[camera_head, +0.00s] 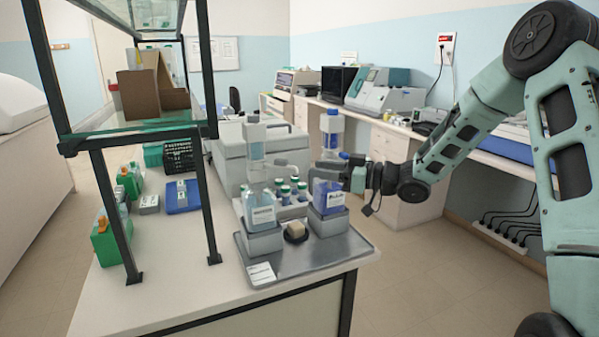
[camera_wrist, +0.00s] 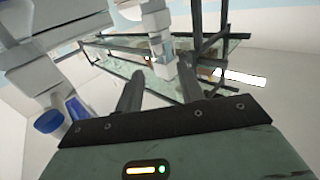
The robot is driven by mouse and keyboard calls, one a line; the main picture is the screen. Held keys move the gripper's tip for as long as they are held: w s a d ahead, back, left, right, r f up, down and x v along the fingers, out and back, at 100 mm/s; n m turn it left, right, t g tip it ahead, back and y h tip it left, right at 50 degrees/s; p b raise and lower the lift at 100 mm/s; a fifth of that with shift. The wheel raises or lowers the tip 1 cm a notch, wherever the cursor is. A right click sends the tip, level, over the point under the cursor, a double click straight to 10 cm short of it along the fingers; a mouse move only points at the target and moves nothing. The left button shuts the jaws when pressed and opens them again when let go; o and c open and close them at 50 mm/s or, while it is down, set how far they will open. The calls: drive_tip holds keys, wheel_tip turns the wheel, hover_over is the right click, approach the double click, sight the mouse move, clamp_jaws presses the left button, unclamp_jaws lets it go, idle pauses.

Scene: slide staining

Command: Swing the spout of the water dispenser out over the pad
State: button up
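The water dispenser (camera_head: 262,208) is a clear bottle with a pale pump head, upright on a grey block at the left of the metal tray (camera_head: 320,256). Its short pale spout (camera_head: 279,162) juts right from the neck. The beige pad (camera_head: 296,231) lies on the tray between the two bottle blocks. My gripper (camera_head: 336,170) is right of the water dispenser, pointing left, level with the blue-filled dispenser's upper part. In the wrist view my gripper (camera_wrist: 160,80) is open, with a pale upright part beyond its fingers. I cannot tell whether it touches the blue dispenser.
The blue-filled dispenser (camera_head: 329,196) stands at the tray's right, close to my gripper. Several green-capped bottles (camera_head: 285,193) stand behind. A white card (camera_head: 261,273) lies at the tray's front. A glass-shelved rack (camera_head: 130,130) rises at the left.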

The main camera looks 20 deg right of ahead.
drive_tip(key=v, duration=0.6)
drive_tip(key=shift+b, duration=0.45)
drive_tip(key=shift+s+d, duration=0.1)
